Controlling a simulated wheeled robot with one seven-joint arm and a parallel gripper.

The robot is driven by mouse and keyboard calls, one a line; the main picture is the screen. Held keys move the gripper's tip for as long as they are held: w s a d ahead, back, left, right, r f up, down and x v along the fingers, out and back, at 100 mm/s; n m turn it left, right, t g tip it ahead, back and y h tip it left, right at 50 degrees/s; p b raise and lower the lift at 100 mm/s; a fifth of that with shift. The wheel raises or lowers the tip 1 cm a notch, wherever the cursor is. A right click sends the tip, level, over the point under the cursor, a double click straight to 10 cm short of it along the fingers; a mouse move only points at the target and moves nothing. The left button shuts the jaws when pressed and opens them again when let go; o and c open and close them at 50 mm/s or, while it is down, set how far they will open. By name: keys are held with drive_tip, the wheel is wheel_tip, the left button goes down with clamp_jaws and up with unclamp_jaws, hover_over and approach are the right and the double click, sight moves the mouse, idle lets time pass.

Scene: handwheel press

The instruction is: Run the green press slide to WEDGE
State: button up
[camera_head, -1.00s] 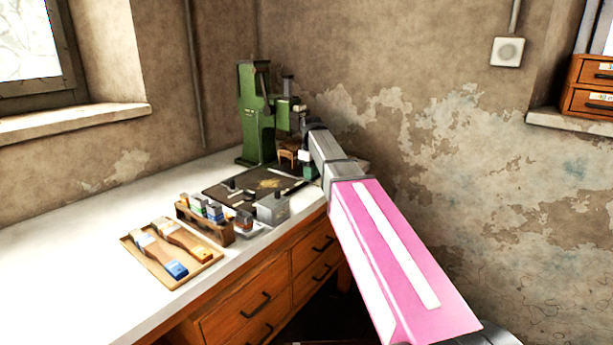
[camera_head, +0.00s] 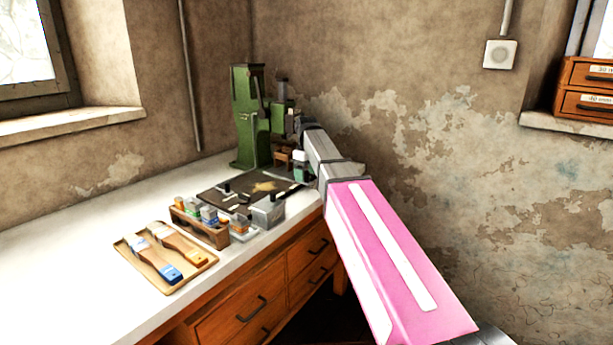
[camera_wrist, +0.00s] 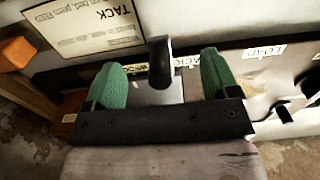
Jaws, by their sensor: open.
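The green press (camera_head: 246,118) stands upright at the far end of the bench, against the corner. My arm reaches toward its right side, and the arm's front end hides part of the press there. In the wrist view my gripper (camera_wrist: 163,70) is open, with its two green fingers apart. A dark upright handle (camera_wrist: 160,62) stands between the fingers, with gaps visible on both sides. A LOAD label (camera_wrist: 264,51) is to the right of the fingers. Another label behind the handle is partly covered and I cannot read it fully. The slide's position cannot be told.
A placard reading TACK (camera_wrist: 85,25) is at the upper left of the wrist view. On the white bench (camera_head: 75,235) are a dark mat (camera_head: 225,200), a wooden rack of small jars (camera_head: 200,230), a grey metal box (camera_head: 267,212) and a tray with brushes (camera_head: 165,285).

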wheel_tip(320, 180, up, 7)
drive_tip(key=shift+f, duration=0.1)
idle(0.3)
